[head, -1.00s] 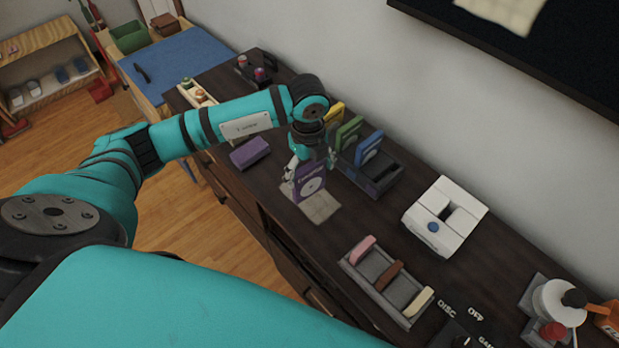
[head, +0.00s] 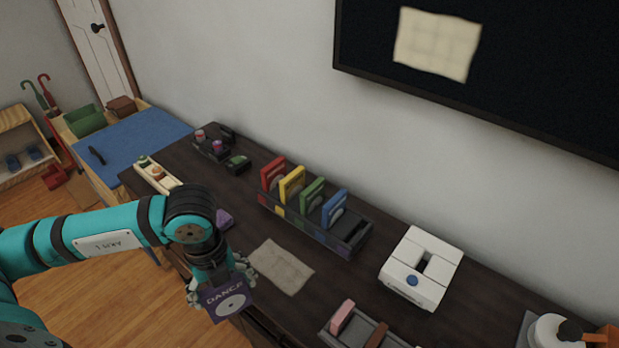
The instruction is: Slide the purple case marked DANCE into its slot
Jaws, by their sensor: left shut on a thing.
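The purple case marked DANCE (head: 226,299) is in my left gripper (head: 220,282), at the front edge of the dark cabinet top. Its label and white disc face the camera. My left gripper is shut on it. The dark rack (head: 299,228) stands farther back, with red (head: 272,174), yellow (head: 292,184), green (head: 312,195) and blue (head: 335,207) cases upright in it. The rack's right end, beyond the blue case, is empty. The held case is apart from the rack, in front and to the left of it. My right gripper is not in view.
A beige cloth (head: 281,267) lies flat between the held case and the rack. A purple block (head: 224,219) is partly hidden behind my left arm. A white device (head: 421,268) stands right of the rack. A grey tray (head: 360,330) with pink and brown pieces is at the front.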

